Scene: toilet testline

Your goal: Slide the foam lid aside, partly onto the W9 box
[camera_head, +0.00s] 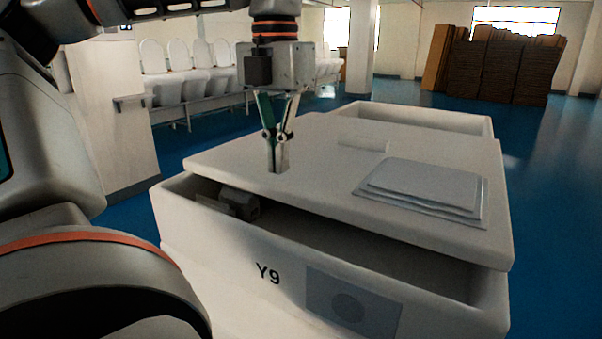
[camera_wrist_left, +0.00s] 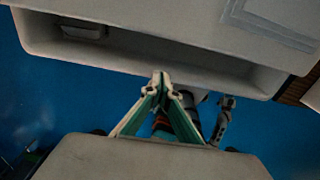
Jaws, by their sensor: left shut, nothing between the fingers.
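The white foam lid (camera_head: 310,180) lies askew on the white box marked Y9 (camera_head: 232,275), leaving a gap along its front. It also shows in the left wrist view (camera_wrist_left: 180,20). My left gripper (camera_head: 277,168) points down, shut and empty, with its tips at a small slot near the lid's left front. I cannot tell how deep the tips reach. In the left wrist view its fingers (camera_wrist_left: 160,78) meet. A second white box (camera_head: 440,118) stands behind the lid; no W9 label shows. The lid's far edge overlaps it in the picture; contact is unclear. My right gripper is not in view.
Flat white sheets (camera_head: 425,188) lie on the lid's right part. A grey part (camera_head: 240,203) sits inside the front box. Toilet seats (camera_head: 190,65) stand in a row at the back left, and brown stacks (camera_head: 490,65) at the back right. Blue floor is clear at right.

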